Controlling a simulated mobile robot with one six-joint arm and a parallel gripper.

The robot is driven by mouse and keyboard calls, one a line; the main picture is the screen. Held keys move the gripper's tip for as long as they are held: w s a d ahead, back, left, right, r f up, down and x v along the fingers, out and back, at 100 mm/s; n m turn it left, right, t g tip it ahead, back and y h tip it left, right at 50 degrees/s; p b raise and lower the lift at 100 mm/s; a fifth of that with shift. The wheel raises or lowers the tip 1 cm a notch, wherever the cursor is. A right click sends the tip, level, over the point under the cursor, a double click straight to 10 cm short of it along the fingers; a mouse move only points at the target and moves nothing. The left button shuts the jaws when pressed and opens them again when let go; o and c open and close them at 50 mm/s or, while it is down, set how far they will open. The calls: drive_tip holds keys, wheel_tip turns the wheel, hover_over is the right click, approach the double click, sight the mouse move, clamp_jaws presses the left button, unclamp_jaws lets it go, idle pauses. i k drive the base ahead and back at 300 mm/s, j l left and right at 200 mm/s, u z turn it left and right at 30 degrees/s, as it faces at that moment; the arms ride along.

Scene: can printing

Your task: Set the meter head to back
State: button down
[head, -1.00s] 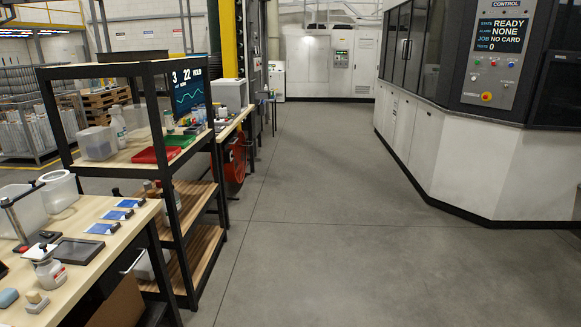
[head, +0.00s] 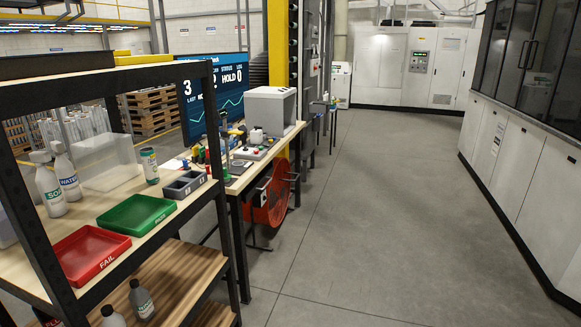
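A workbench (head: 276,146) stands past the black shelf in the head view, with small instruments crowded on its top. A grey box-shaped unit (head: 271,107) sits at its far end. A small device with a red button (head: 254,150) lies in front of that box. I cannot tell which of these small items is the meter head, or how it is set. My gripper is not in view.
The black-framed shelf (head: 110,78) fills the left, holding a red FAIL tray (head: 90,254), a green tray (head: 137,214) and bottles. A screen (head: 213,98) reads HOLD. The red reel (head: 272,203) sits below the bench. Grey floor (head: 385,220) is clear on the right.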

sight(256, 136)
drive_tip(key=i+u, duration=0.2)
drive_tip(key=i, duration=0.95)
drive_tip(key=i+l+u, duration=0.1)
drive_tip(key=i+u, duration=0.15)
drive_tip(key=i, duration=0.95)
drive_tip(key=i+l+u, duration=0.25)
drive_tip(key=i, duration=0.3)
drive_tip(key=i+l+u, duration=0.25)
drive_tip(key=i+l, duration=0.2)
drive_tip(key=i+l+u, duration=0.25)
drive_tip(key=i+l, duration=0.25)
drive_tip(key=i+l+u, duration=0.25)
drive_tip(key=i+l, duration=0.3)
drive_tip(key=i+l+u, duration=0.25)
drive_tip(key=i+l, duration=0.15)
drive_tip(key=l, duration=0.35)
